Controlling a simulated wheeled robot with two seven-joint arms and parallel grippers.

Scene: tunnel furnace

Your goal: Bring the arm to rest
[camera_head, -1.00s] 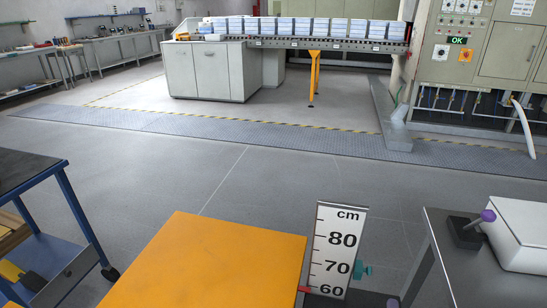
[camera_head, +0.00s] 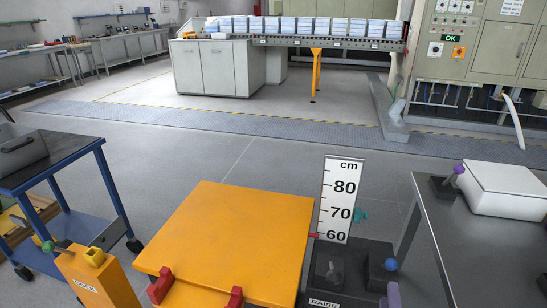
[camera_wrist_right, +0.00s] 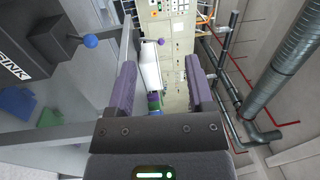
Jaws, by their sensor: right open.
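My right gripper (camera_wrist_right: 160,88) shows in the right wrist view with its two purple finger pads wide apart. Nothing is held between them. In the head view only a small purple-grey part of my right gripper (camera_head: 392,294) shows at the bottom edge, right of the middle. It is just below a blue ball knob (camera_head: 391,264) on a dark control box. The blue knob also shows in the right wrist view (camera_wrist_right: 90,40), to the left of the fingers and apart from them. My left gripper is not in view.
An orange platform (camera_head: 225,240) stands in front, with a cm scale (camera_head: 339,200) beside it. A dark table (camera_head: 480,235) with a white box (camera_head: 512,188) is at right. A blue cart (camera_head: 60,180) is at left. Open floor lies beyond.

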